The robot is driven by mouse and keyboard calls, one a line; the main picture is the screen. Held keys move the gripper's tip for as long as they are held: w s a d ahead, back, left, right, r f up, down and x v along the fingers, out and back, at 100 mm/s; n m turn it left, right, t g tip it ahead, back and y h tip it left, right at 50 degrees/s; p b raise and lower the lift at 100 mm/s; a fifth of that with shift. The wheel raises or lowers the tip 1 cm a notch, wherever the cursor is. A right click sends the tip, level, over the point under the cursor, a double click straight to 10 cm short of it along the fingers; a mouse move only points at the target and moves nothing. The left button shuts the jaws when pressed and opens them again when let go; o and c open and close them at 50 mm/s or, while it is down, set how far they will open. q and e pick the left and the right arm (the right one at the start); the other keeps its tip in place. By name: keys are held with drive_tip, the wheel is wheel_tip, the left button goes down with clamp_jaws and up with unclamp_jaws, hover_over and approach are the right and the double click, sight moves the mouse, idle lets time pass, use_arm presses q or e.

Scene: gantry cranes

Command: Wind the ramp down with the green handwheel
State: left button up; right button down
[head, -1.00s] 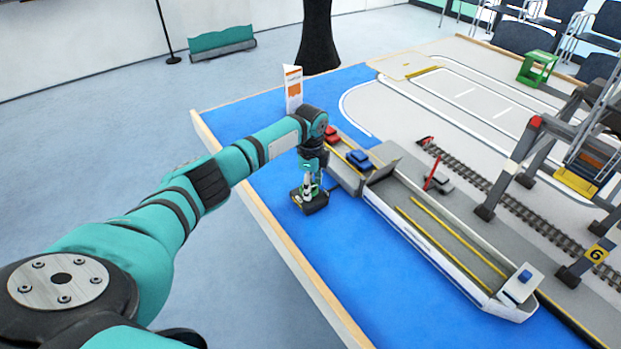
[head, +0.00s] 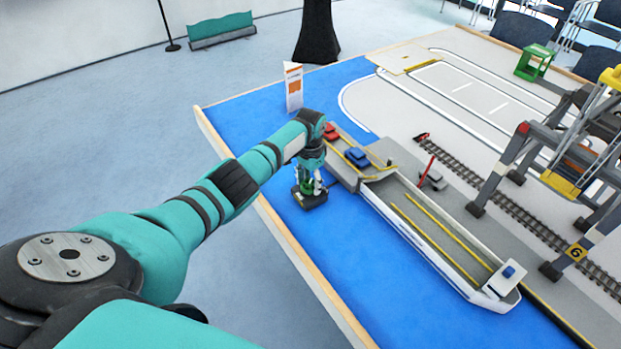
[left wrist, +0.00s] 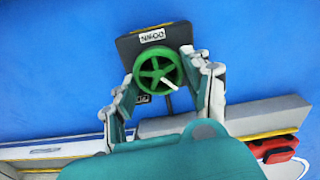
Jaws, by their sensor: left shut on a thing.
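The green handwheel (left wrist: 158,69) with its spokes sits on a dark box (left wrist: 140,45) with a white label, apparently reading DOWN upside down, in the left wrist view. My left gripper (left wrist: 164,92) is shut on the wheel, a finger on each side. In the head view my left gripper (head: 311,187) points down over the dark box (head: 309,200), largely hiding the wheel. My right gripper is not in view.
A red car (head: 331,131) and a blue car (head: 357,157) stand on the quay strip behind the ramp. A gantry crane (head: 525,150) and rail track (head: 510,205) are to the right. A white sign (head: 293,88) stands behind my arm.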

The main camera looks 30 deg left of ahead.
use_arm(q)
drive_tip(key=n+p, duration=0.2)
drive_tip(key=n, duration=0.4)
drive_tip(key=shift+a+r+n, duration=0.1)
drive_tip(key=shift+r+n, duration=0.05)
drive_tip(key=shift+n, duration=0.15)
drive_tip(key=n, duration=0.3)
drive_tip(key=shift+n+p, duration=0.3)
drive_tip(key=shift+p, duration=0.1)
drive_tip(key=n, duration=0.3)
drive_tip(key=shift+a+n+p, duration=0.15)
drive_tip(key=shift+n+p, duration=0.15)
drive_tip(key=n, duration=0.3)
drive_tip(key=shift+n+p, duration=0.3)
drive_tip(key=n, duration=0.3)
drive_tip(key=shift+s+a+n, duration=0.1)
drive_tip(key=shift+n, duration=0.2)
drive_tip(key=n, duration=0.3)
drive_tip(key=shift+n+p, duration=0.3)
drive_tip(key=shift+p, duration=0.1)
drive_tip(key=shift+s+n, duration=0.15)
drive_tip(key=shift+n, duration=1.65)
